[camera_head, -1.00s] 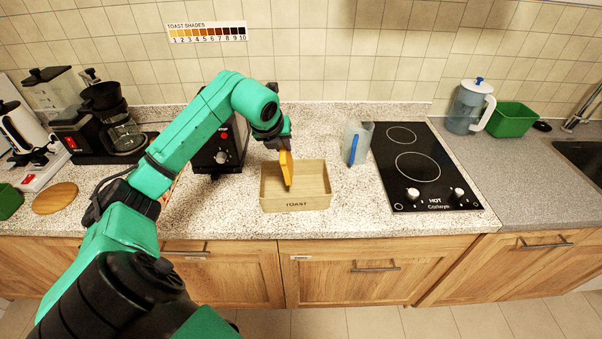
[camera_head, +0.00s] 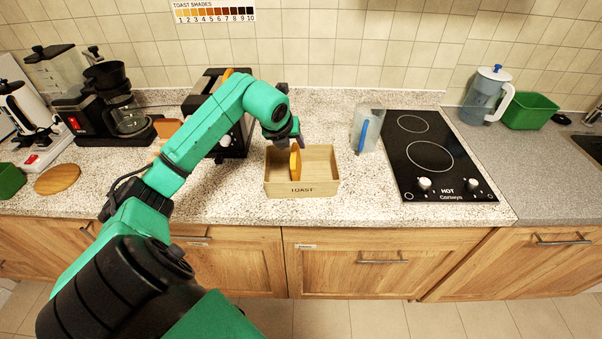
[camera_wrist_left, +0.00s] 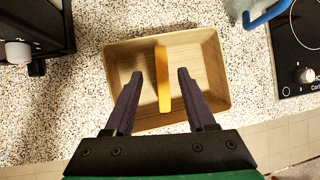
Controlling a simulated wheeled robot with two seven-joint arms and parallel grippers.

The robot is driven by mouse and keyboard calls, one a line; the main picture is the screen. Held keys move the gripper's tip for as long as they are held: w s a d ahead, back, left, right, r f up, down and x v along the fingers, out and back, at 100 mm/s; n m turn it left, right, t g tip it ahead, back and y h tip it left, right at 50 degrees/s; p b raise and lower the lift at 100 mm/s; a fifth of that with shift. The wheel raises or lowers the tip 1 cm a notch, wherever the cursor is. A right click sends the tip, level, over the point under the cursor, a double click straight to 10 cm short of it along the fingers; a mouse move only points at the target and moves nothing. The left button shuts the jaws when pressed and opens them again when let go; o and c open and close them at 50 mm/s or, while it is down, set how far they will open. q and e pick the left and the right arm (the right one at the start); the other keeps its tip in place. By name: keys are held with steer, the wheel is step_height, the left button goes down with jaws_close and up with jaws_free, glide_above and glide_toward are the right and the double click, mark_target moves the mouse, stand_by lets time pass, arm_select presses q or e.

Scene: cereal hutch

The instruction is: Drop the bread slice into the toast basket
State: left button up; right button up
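The bread slice (camera_head: 296,160) is a thin golden-brown piece standing on edge inside the toast basket (camera_head: 302,190), a pale wooden box marked TOAST. In the left wrist view the slice (camera_wrist_left: 163,85) shows edge-on inside the basket (camera_wrist_left: 218,80). My left gripper (camera_head: 287,142) is above the basket. In the wrist view its fingers (camera_wrist_left: 160,72) are spread, with a gap on each side of the slice. The lower edge of the slice is hidden by the basket's front wall in the head view. My right gripper is not in view.
A black toaster (camera_head: 243,138) stands behind my left arm, with an orange-brown edge (camera_head: 228,73) at its top. A jug with a blue handle (camera_head: 363,135) stands right of the basket, beside the black hob (camera_head: 440,155). The counter in front of the basket is clear.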

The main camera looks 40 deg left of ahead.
arm_select(q)
steer(key=shift+w, duration=0.1)
steer(key=shift+r, duration=0.2)
steer(key=b+v, duration=0.3)
steer(key=v, duration=1.1)
steer(key=shift+s, duration=0.2)
